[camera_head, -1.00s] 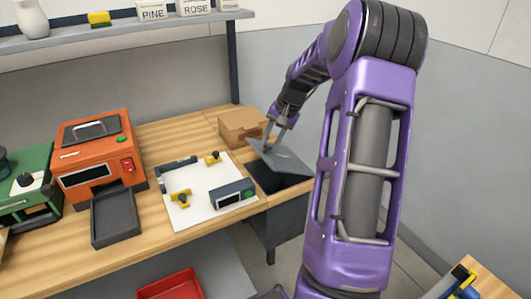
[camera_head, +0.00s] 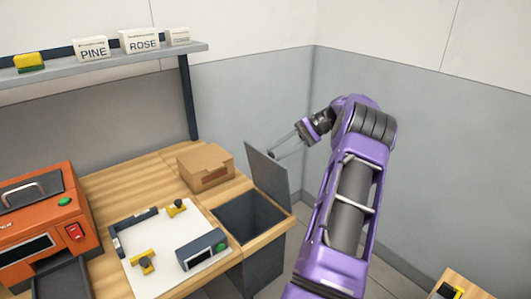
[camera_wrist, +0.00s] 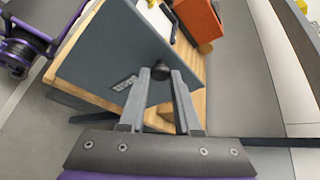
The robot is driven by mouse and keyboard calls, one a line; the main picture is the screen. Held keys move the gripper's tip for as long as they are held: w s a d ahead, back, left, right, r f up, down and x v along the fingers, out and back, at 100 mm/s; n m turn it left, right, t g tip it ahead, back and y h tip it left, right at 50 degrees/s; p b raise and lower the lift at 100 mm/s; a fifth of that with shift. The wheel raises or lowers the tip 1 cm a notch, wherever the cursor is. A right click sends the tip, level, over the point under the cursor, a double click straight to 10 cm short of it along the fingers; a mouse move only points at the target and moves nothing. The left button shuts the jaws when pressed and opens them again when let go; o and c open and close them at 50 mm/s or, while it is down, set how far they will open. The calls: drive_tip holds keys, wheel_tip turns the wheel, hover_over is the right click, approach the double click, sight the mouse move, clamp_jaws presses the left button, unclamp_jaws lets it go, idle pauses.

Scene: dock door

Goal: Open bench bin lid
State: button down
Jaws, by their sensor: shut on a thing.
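The bench bin (camera_head: 250,220) is a dark grey box set into the right end of the wooden bench, and its dark inside shows. Its grey lid (camera_head: 268,177) stands raised, close to upright, along the bin's far right side. My gripper (camera_head: 272,154) is at the lid's upper part, on the side facing right. In the wrist view the two fingers (camera_wrist: 161,76) close around a small dark round knob (camera_wrist: 160,71) on the lid (camera_wrist: 115,50). A small label (camera_wrist: 125,82) shows on the lid beside the fingers.
A cardboard box (camera_head: 205,168) stands on the bench just left of the lid. A white board (camera_head: 150,265) with yellow clamps and a grey device lies left of the bin. An orange machine (camera_head: 40,215) is further left. A grey wall is behind my arm.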

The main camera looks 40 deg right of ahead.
drive_tip(key=shift+d+f+y, duration=0.25)
drive_tip(key=shift+d+y, duration=0.55)
drive_tip(key=shift+d, duration=0.4)
drive_tip(key=c, duration=0.6)
unclamp_jaws()
